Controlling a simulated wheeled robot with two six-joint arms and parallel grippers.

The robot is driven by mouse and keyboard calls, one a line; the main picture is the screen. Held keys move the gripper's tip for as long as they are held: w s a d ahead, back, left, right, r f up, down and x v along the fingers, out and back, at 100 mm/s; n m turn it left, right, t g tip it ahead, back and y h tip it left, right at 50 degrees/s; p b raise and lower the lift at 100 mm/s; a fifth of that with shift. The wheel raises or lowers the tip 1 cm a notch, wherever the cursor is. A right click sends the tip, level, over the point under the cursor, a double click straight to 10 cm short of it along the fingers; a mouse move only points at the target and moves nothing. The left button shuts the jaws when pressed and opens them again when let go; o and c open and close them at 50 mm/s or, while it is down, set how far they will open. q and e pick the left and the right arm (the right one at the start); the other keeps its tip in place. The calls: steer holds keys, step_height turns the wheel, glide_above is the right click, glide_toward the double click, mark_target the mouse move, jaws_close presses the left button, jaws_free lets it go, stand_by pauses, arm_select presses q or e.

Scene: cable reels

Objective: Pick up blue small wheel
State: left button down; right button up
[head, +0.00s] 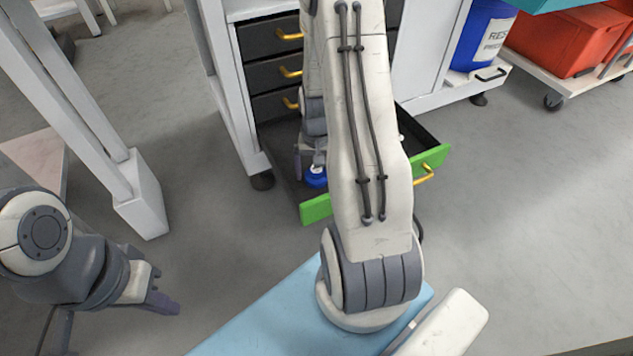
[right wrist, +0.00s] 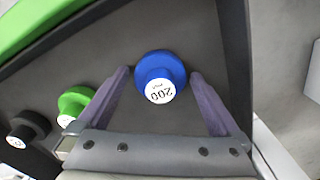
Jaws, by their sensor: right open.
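The blue small wheel (right wrist: 158,70) has a white face marked "200". It lies in the open drawer, and in the head view (head: 316,177) it shows as a small blue patch beside my right arm. My right gripper (right wrist: 160,76) is open, with one finger on each side of the blue wheel near the fingertips.
The open drawer has a green front (head: 317,209) with a yellow handle. A green wheel (right wrist: 73,102) and a black wheel (right wrist: 28,126) lie left of the blue one in the wrist view. Closed dark drawers (head: 270,72) stand above. A white post (head: 140,195) stands at left.

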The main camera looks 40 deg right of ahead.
steer(key=shift+f, duration=0.1)
steer(key=c, duration=1.3)
